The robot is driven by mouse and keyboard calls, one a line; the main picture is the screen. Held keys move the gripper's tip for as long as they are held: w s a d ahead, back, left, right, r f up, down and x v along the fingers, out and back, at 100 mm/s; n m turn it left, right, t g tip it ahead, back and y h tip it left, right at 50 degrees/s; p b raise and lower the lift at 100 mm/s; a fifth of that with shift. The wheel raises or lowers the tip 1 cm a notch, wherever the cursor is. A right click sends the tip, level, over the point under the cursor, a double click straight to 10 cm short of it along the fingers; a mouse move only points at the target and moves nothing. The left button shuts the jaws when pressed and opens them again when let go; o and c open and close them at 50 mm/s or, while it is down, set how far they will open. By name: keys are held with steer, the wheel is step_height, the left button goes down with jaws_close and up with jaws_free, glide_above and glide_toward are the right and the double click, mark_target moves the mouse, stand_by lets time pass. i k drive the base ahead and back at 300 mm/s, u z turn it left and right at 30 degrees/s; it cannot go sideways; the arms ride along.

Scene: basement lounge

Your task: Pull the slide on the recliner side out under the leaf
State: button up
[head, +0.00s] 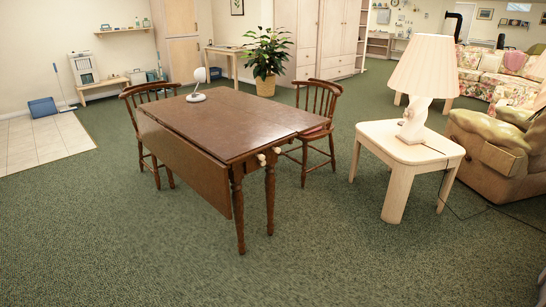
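A dark brown drop-leaf table (225,117) stands in the middle of the head view. One leaf (185,168) hangs down along its near left long side. Two pale knobs show under the top at the near right end: one at the left (261,159), one at the right (277,150), on the side toward the recliner. Both sit close to the table's end; how far any slide is out, I cannot tell. The tan-green recliner (490,150) is at the right edge. My gripper is not in view.
A white lamp (196,86) stands on the table top. Wooden chairs (148,95) (318,100) stand at its far left and right sides. A pale side table (398,141) with a large lamp (423,75) stands between table and recliner. Green carpet in front is clear.

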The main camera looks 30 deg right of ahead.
mark_target(278, 150)
steer(key=z, duration=0.2)
steer(key=i, duration=1)
